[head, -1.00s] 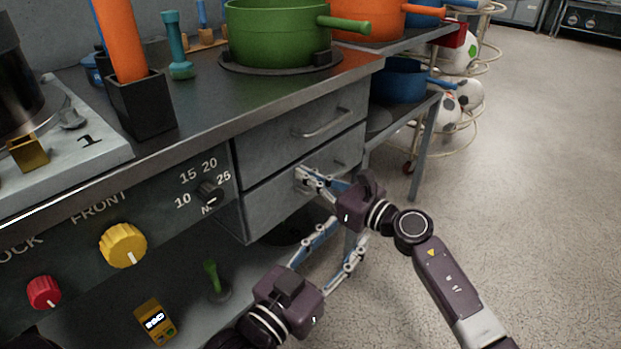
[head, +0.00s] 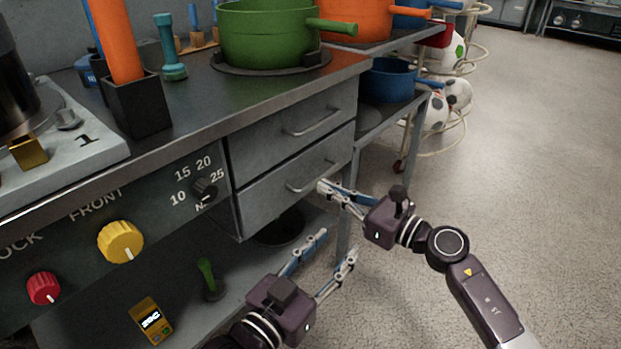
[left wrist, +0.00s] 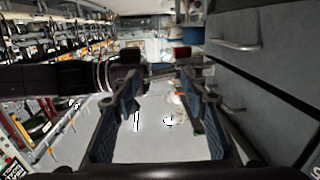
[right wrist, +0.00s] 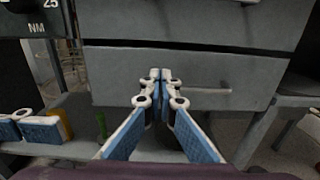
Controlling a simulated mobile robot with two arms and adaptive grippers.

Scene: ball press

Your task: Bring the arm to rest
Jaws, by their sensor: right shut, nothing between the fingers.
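The counter carries a green pot (head: 265,35), an orange pot (head: 355,18) and a black holder (head: 140,105). A panel with a yellow knob (head: 121,241) and a red knob (head: 43,288) is at left. A blue pot (head: 388,80) sits on a side shelf. The floor at right is clear.

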